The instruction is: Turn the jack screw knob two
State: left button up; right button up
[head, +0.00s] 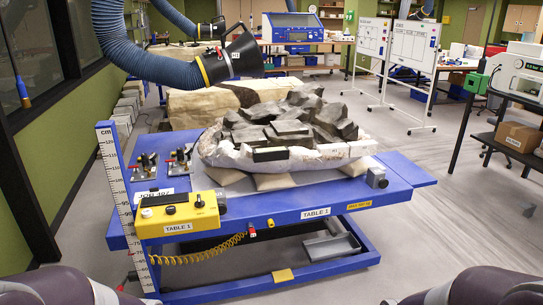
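Two small metal devices with dark knobs stand on the left end of the blue table (400,165), behind the yellow box. The left device (145,166) is near the table's left edge, and the right device (180,161) is beside it, close to the fossil block. They look like the jack screws, but their knobs are too small to read a number or a turn position. No gripper of mine is in view. Only parts of my arms show in the bottom corners.
A yellow control box (180,213) stands at the table's front left, beside an upright centimetre scale (113,190). A jacketed block of dark rocks (290,130) rests on tan sandbags (275,182). A blue hose with a black hood (230,60) hangs above the table's back left.

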aim_at(382, 183)
jog(key=i+l, duration=0.55)
jog(key=i, duration=0.15)
jog(key=i+l, duration=1.15)
jog(key=i, duration=0.2)
jog(key=i+l+z, duration=0.1)
jog(key=i+l, duration=0.45)
jog(key=i, duration=0.15)
jog(key=i+l, duration=0.55)
jog(key=i, duration=0.15)
